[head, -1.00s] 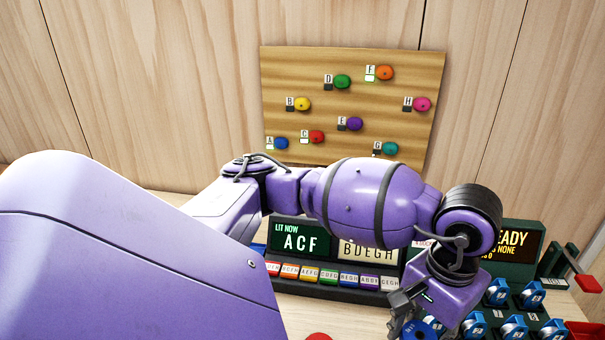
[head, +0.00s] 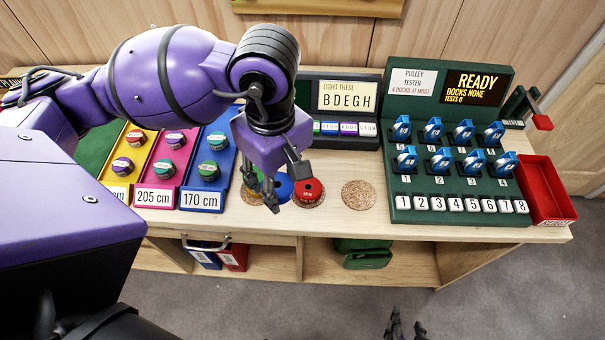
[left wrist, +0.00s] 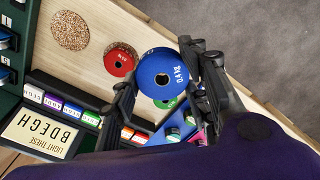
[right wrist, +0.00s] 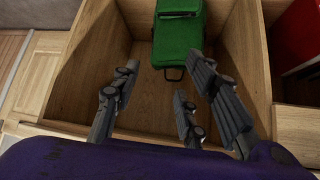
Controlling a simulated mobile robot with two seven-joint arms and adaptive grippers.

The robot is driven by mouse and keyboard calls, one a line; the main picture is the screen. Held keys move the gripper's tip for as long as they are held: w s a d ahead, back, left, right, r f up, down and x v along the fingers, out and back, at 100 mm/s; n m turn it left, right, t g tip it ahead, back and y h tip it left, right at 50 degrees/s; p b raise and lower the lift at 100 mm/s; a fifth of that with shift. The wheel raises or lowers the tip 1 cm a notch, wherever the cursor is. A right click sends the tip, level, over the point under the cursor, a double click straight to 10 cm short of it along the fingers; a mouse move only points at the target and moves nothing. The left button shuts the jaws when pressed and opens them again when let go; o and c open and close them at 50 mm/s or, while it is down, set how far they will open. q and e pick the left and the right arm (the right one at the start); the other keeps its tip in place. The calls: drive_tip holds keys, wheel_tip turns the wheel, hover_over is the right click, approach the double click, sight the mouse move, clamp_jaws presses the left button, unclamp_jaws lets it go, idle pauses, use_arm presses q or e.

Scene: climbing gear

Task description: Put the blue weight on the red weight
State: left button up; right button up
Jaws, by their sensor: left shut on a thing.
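The blue weight (head: 284,188), a round disc marked 0.4 kg, is held by my left gripper (head: 262,192). In the left wrist view the blue weight (left wrist: 163,75) sits between the fingers (left wrist: 160,88), nearer the camera than the red weight (left wrist: 119,62), and covers part of its edge. The red weight (head: 309,191) lies flat on a round cork mat (head: 309,205), just right of the blue one in the head view. The blue weight's height above the table is hard to tell. My right gripper (right wrist: 155,105) is open and empty by a shelf; it also shows at the head view's bottom (head: 404,328).
A bare cork mat (head: 358,195) lies right of the red weight. Coloured trays with round pieces (head: 205,170) stand at left. The green pulley tester (head: 455,205) and red bin (head: 545,190) are at right. A green bag (right wrist: 178,40) sits in the lower shelf.

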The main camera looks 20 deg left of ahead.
use_arm(q)
drive_tip(key=s+n, duration=0.4)
drive_tip(key=n, duration=0.3)
drive_tip(key=w+b, duration=0.1)
drive_tip(key=w+d+f+b, duration=0.1)
drive_tip(key=b, duration=0.1)
drive_tip(key=w+f+b, duration=0.1)
drive_tip(key=w, duration=0.1)
drive_tip(key=shift+w+d+f+b, duration=0.1)
drive_tip(key=shift+d+f+b, duration=0.15)
drive_tip(key=shift+b, duration=0.1)
drive_tip(key=w+b, duration=0.3)
hover_over(308, 186)
drive_tip(key=s, duration=0.1)
wheel_tip(308, 186, down, 5)
drive_tip(key=shift+s+f, duration=0.1)
drive_tip(key=shift+w+f, duration=0.55)
drive_tip(key=shift+f, duration=0.75)
drive_tip(key=shift+w+f, duration=0.1)
drive_tip(key=shift+f, duration=0.8)
use_arm(e)
drive_tip(key=s+d+f, duration=0.1)
drive_tip(key=s+f, duration=0.2)
drive_tip(key=f, duration=0.4)
drive_tip(key=shift+s+d+f+g, duration=0.15)
drive_tip(key=shift+f+g, duration=0.2)
drive_tip(key=shift+g, duration=0.05)
